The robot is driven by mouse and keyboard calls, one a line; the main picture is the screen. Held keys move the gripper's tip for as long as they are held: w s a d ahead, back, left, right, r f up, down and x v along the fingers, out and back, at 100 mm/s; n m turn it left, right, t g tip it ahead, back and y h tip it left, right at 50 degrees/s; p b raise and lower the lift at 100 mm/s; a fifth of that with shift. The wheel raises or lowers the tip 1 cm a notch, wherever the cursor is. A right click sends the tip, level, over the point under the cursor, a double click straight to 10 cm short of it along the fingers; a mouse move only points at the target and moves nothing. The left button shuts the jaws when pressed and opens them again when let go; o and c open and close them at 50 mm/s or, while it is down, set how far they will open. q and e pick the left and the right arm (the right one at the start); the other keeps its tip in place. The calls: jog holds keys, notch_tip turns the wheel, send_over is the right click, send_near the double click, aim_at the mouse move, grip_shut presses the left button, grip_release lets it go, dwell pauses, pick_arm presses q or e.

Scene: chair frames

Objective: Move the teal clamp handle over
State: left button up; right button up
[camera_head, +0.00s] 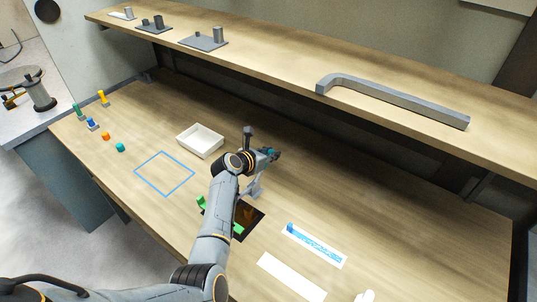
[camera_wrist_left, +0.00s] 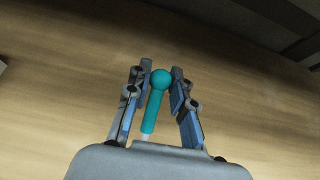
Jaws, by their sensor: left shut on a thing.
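The teal clamp handle (camera_wrist_left: 155,103) is a rod with a round ball at one end. In the left wrist view it stands between the two fingers of my left gripper (camera_wrist_left: 156,88), ball outward. My left gripper is shut on it. In the head view, my left gripper (camera_head: 268,158) is over the middle of the table, right of the white tray. A bit of teal (camera_head: 275,153) shows at its fingers there; the rest of the handle is hidden. My right gripper is not in view.
The white tray (camera_head: 200,141) and a blue square outline (camera_head: 164,173) lie left of my arm. Small coloured parts (camera_head: 104,136) stand at the far left. A dark mat (camera_head: 249,220) and blue-marked strip (camera_head: 316,246) are nearer. A shelf (camera_head: 270,63) overhangs the back.

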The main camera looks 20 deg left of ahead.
pick_arm(q)
jog(key=shift+w+d+f+b, duration=0.2)
jog(key=shift+w+f+b, duration=0.15)
jog(key=shift+f, duration=0.35)
jog(key=shift+w, duration=0.1)
jog(key=shift+w+d+f+b, duration=0.1)
jog(key=shift+w+f+b, duration=0.15)
jog(key=shift+f+b, duration=0.4)
jog(key=shift+w+d+f+b, duration=0.1)
jog(key=shift+w+f+b, duration=0.25)
jog(key=shift+f, duration=0.5)
jog(key=shift+s, duration=0.1)
jog(key=o, duration=0.9)
jog(key=shift+r, duration=0.1)
